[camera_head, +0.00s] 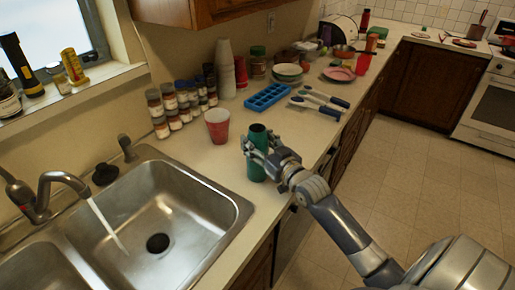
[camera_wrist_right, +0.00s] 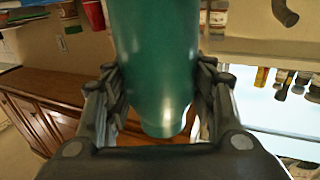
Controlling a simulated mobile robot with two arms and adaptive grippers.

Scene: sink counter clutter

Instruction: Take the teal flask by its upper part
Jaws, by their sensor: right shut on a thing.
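The teal flask (camera_head: 257,170) stands upright on the counter near its front edge, right of the sink. My right gripper (camera_head: 260,146) has its fingers on both sides of the flask's upper part and is shut on it. In the right wrist view the flask (camera_wrist_right: 157,60) fills the middle, between the two finger pads of the gripper (camera_wrist_right: 160,95). My left gripper is in neither view.
A red cup (camera_head: 217,126) stands just left of the flask. Several spice jars (camera_head: 172,108) are behind it. A blue ice tray (camera_head: 268,97) and blue-handled tools (camera_head: 320,103) lie farther back. The steel sink (camera_head: 170,205), with its faucet running, is at the left. The floor at right is clear.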

